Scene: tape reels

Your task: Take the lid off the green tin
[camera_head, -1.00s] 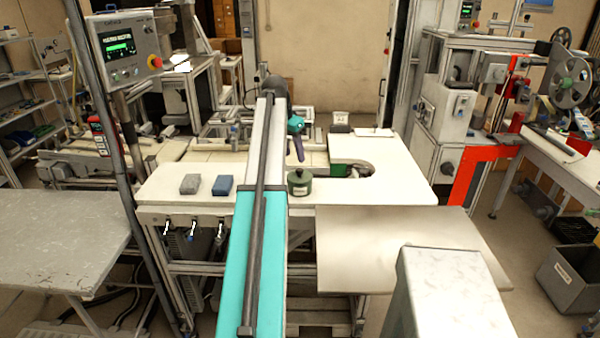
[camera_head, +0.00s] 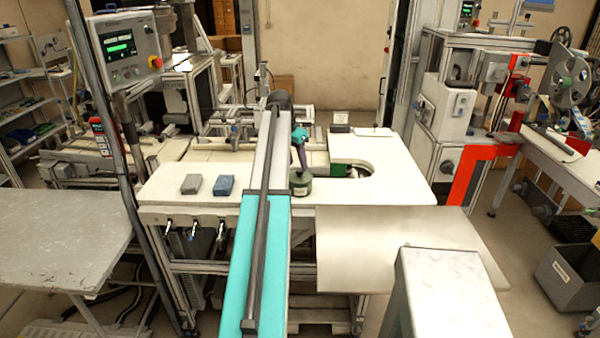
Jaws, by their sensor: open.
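The green tin (camera_head: 301,188) stands upright on the white worktop, near its front edge and just right of my arm. Its lid (camera_head: 300,177) appears to be on it, with the top partly hidden by my gripper. My gripper (camera_head: 301,166) is open and points down at the top of the tin. From this view I cannot tell whether the fingers are around the lid knob or just above it.
A grey block (camera_head: 191,184) and a blue block (camera_head: 224,186) lie on the worktop (camera_head: 395,185) left of my arm. A rounded cutout with something green in it opens to the right of the tin. A lower beige board (camera_head: 400,250) is in front.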

